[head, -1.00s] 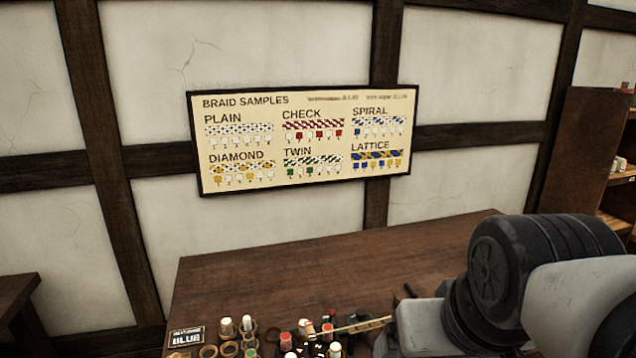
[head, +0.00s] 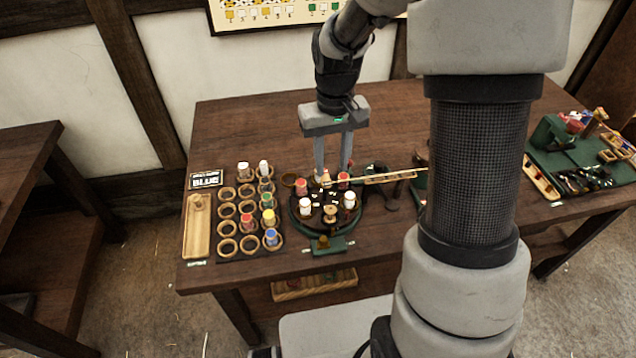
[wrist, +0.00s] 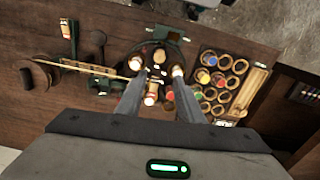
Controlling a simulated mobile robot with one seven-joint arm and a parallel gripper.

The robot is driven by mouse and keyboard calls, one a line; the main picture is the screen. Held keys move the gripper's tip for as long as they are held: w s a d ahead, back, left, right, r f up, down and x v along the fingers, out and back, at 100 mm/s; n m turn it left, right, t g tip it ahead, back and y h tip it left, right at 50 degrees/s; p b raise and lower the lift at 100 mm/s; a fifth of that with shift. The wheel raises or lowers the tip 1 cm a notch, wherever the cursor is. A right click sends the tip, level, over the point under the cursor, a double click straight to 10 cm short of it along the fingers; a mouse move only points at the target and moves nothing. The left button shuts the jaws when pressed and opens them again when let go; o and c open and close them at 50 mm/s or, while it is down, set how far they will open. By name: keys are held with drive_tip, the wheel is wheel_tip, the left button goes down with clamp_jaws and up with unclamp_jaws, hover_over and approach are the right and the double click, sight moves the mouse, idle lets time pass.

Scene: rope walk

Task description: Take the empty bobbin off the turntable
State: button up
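The round dark turntable (head: 318,226) stands near the front of the table and carries several bobbins. The empty bobbin (head: 330,213), bare wood, stands upright at its near side, between two white bobbins (head: 306,206) (head: 349,200). In the wrist view the empty bobbin (wrist: 160,56) is beyond the fingertips. Red-wound bobbins (head: 301,186) (head: 343,181) stand on the far side. My gripper (head: 333,172) points down over that far side, fingers apart. In the wrist view my gripper (wrist: 158,108) has nothing clasped; a white-topped bobbin (wrist: 151,93) shows between the fingers.
A thin wooden rod (head: 390,177) extends right from the turntable. A green mat (head: 567,165) with tools lies at far right.

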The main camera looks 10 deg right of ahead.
sight(331, 209)
drive_tip(key=f, duration=1.6)
drive_tip(key=shift+s+f+p, duration=0.2)
drive_tip(key=shift+f+p, duration=0.1)
drive_tip(key=c, duration=0.8)
